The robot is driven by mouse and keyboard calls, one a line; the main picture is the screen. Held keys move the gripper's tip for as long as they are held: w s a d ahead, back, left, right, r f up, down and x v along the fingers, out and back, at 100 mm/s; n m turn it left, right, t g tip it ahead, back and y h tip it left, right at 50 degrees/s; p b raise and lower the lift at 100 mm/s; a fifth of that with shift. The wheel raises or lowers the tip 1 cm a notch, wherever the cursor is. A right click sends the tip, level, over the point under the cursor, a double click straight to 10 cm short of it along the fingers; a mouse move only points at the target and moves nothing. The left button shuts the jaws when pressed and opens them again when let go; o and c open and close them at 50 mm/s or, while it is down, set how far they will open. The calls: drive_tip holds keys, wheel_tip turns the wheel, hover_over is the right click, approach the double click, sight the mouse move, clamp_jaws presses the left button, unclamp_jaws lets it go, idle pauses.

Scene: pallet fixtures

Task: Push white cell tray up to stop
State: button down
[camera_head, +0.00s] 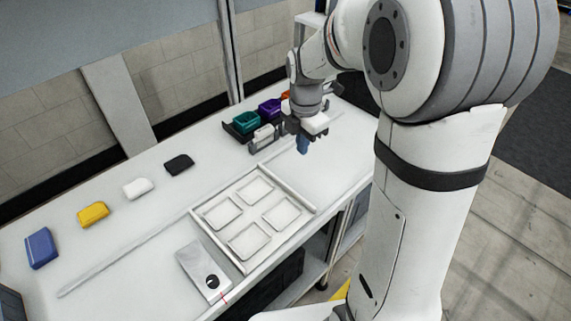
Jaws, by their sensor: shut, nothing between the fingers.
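The white cell tray (236,211) lies flat on the white table, with four square, rounded-corner recesses. It sits inside pale raised edging. A low pale bar (287,187) runs beside its far right side; I cannot tell whether this is the stop or whether the tray touches it. My gripper (302,150) is shut and empty, pointing down with blue fingertips. It appears above the table beyond the tray's far right end, apart from the tray. Its exact height is unclear.
A blue block (41,248), yellow block (93,214), white block (138,187) and black block (179,165) lie along the left. A grey plate with a black knob (212,282) adjoins the near end. Teal (246,122) and purple (270,108) bins stand behind my gripper.

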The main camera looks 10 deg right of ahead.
sight(298, 179)
drive_tip(key=shift+n, duration=0.8)
drive_tip(key=f, duration=1.1)
drive_tip(key=shift+w+a, duration=0.2)
drive_tip(key=shift+w, duration=0.2)
drive_tip(key=s+a, duration=0.1)
drive_tip(key=s+a+p, duration=0.1)
drive_tip(key=shift+a+r, duration=0.15)
drive_tip(key=shift+a, duration=0.2)
drive_tip(key=shift+s+a, duration=0.1)
drive_tip(key=shift+a, duration=0.05)
